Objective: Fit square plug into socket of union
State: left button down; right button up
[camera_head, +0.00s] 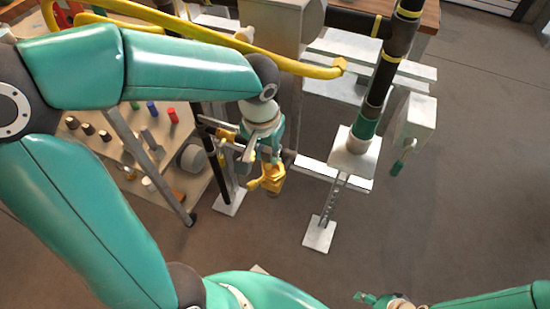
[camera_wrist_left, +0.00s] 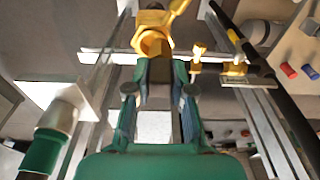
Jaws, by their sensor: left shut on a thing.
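My left gripper (camera_head: 268,164) hangs in the middle of the head view, beside a dark pipe stand. In the left wrist view its fingers (camera_wrist_left: 160,68) close around a gold-coloured fitting (camera_wrist_left: 152,42), which has a round opening and an arm-like part. No separate square plug can be made out, and the inside of the grip is hidden. My right gripper (camera_head: 372,298) is small at the bottom edge; its fingers are unclear.
A dark pipe with a green band (camera_head: 365,128) stands on a white plate (camera_head: 355,155) to the right. A board (camera_head: 95,150) with small coloured parts is left.

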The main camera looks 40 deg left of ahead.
pick_arm(q)
jog(key=shift+w+d, duration=0.4)
jog(key=shift+w, duration=0.1)
jog(key=f, duration=0.1)
jog(key=s+f+b, duration=0.1)
jog(key=f, duration=0.1)
jog(key=shift+d+f, duration=0.15)
jog(key=shift+f, duration=0.05)
jog(key=c, duration=1.4)
grip_release()
jog(key=shift+w+f, duration=0.1)
jog(key=shift+o, duration=1.4)
jog(key=shift+w+f, duration=0.15)
jog(key=shift+o, duration=0.5)
jog(key=shift+w+a+f, duration=0.2)
jog(key=shift+w, duration=0.1)
jog(key=shift+d+r, duration=0.15)
jog(key=shift+r, duration=0.1)
jog(key=shift+r, duration=0.15)
